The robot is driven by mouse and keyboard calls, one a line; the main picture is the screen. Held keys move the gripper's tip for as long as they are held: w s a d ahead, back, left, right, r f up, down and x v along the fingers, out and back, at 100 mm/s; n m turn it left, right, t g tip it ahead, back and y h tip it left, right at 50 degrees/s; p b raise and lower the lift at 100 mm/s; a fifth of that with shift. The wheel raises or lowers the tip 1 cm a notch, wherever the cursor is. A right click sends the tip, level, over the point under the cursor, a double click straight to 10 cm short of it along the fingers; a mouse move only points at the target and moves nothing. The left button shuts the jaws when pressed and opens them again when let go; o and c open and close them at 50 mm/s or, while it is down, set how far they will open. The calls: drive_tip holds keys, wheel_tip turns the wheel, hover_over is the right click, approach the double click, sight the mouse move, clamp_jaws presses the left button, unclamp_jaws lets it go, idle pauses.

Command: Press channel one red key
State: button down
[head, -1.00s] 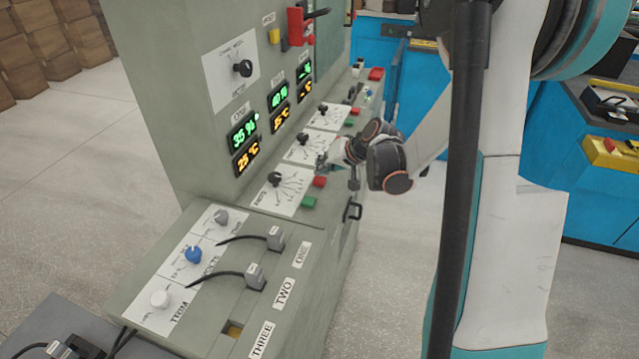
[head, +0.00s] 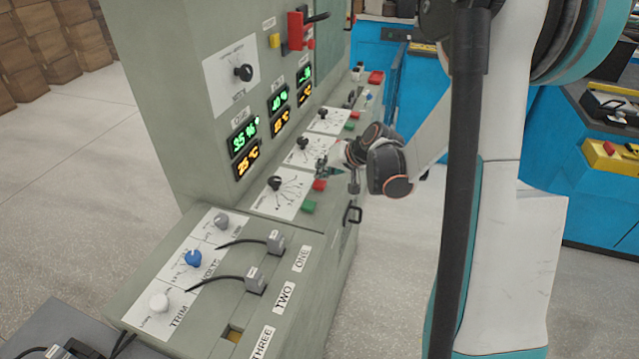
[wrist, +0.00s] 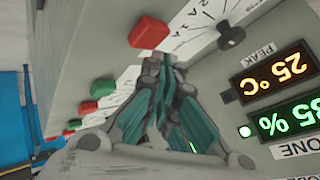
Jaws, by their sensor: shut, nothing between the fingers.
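The channel one red key (head: 320,185) sits on the sloped control ledge, just behind a green key (head: 309,206) and right of the channel one dial (head: 274,184). The red key also shows in the wrist view (wrist: 148,33), just past my fingertips. My gripper (head: 322,166) is shut and empty, with its fingers pointing at the ledge close to the far side of the red key. In the wrist view my closed fingers (wrist: 167,68) lie side by side just below the key. I cannot tell whether they touch it.
The channel one display (head: 244,146) stands on the upright panel. More red and green keys (wrist: 103,86) continue along the ledge. In front are plugged cables (head: 256,280) and trim knobs (head: 160,302). A black handle (head: 352,215) sticks out of the cabinet side.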

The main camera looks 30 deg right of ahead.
sight(322, 182)
drive_tip(key=shift+f, duration=0.1)
drive_tip(key=shift+f+b, duration=0.3)
drive_tip(key=shift+b, duration=0.15)
drive_tip(key=shift+f+b, duration=0.35)
drive_tip(key=shift+f, duration=0.05)
idle(0.8)
drive_tip(key=shift+r, duration=0.1)
drive_tip(key=shift+r+p, duration=0.55)
drive_tip(key=shift+r, duration=0.2)
drive_tip(key=shift+r, duration=0.1)
drive_tip(key=shift+r+p, duration=1.7)
drive_tip(key=shift+r, duration=0.7)
